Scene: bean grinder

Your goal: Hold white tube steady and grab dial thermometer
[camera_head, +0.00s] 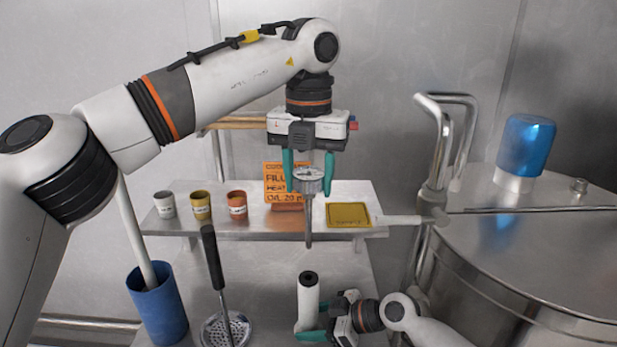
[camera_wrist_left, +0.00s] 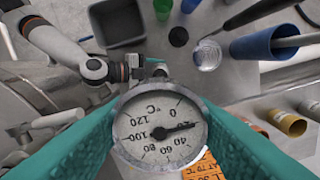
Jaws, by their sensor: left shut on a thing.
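The dial thermometer (camera_head: 308,181) has a round white face and a metal stem hanging straight down. My left gripper (camera_head: 309,172) is shut on it and holds it upright in front of the shelf. In the left wrist view its dial (camera_wrist_left: 160,130) sits between the two teal fingers. The white tube (camera_head: 308,297) stands upright with a dark open top, below the thermometer's stem and apart from it. My right gripper (camera_head: 318,320) is at the tube's lower right, with one teal finger across its lower front. The other finger is mostly hidden, so its grip is unclear.
The shelf (camera_head: 290,237) carries several small cups, an orange sign (camera_head: 284,172) and a yellow dish (camera_head: 348,214). A blue container (camera_head: 158,305) and a dark-handled strainer (camera_head: 225,328) stand at the lower left. A large metal vessel (camera_head: 540,250) and pipes fill the right.

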